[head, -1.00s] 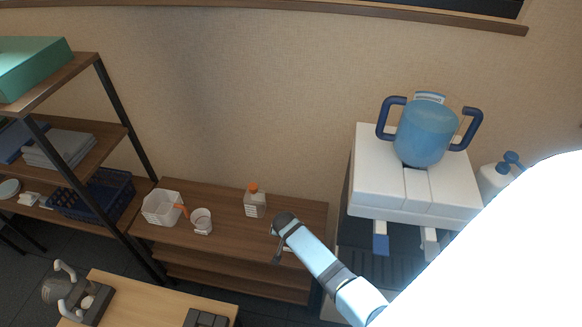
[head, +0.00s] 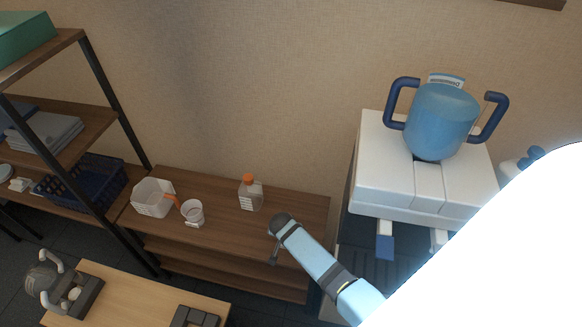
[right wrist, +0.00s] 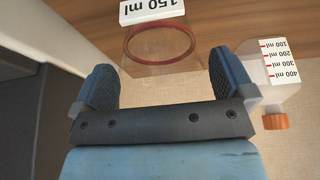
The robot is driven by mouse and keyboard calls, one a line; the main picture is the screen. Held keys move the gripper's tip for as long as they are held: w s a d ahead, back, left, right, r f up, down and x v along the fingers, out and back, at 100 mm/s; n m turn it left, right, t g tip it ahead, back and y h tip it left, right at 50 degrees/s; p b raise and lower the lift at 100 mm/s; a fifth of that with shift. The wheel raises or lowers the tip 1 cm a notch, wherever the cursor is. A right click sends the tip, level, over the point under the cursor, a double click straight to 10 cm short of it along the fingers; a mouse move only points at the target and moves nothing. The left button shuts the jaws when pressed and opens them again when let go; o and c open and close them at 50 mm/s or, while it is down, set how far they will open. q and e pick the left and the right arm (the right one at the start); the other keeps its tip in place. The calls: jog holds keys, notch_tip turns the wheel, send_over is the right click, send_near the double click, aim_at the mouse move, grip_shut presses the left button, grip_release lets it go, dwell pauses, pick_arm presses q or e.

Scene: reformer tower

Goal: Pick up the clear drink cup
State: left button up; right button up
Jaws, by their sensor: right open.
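In the head view my right gripper (head: 277,240) is at the right part of the low brown shelf, and I cannot make out the clear cup there. My left gripper is not in view.
An orange-capped bottle (head: 250,194) stands close by; it also shows in the right wrist view (right wrist: 270,75). A white machine with a blue jug (head: 441,122) stands right. The shelf's middle front (head: 225,238) is clear.

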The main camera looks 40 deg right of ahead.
jog(key=shift+w+d+f, duration=0.1)
jog(key=shift+w+f, duration=0.05)
jog(key=shift+f, duration=0.3)
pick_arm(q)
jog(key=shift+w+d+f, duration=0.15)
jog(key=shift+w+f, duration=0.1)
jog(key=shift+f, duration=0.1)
pick_arm(e)
jog(key=shift+r, duration=0.1)
jog(key=shift+c, duration=1)
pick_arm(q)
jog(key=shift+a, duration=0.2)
pick_arm(e)
jog(key=c, duration=0.7)
jog(key=shift+r, duration=0.1)
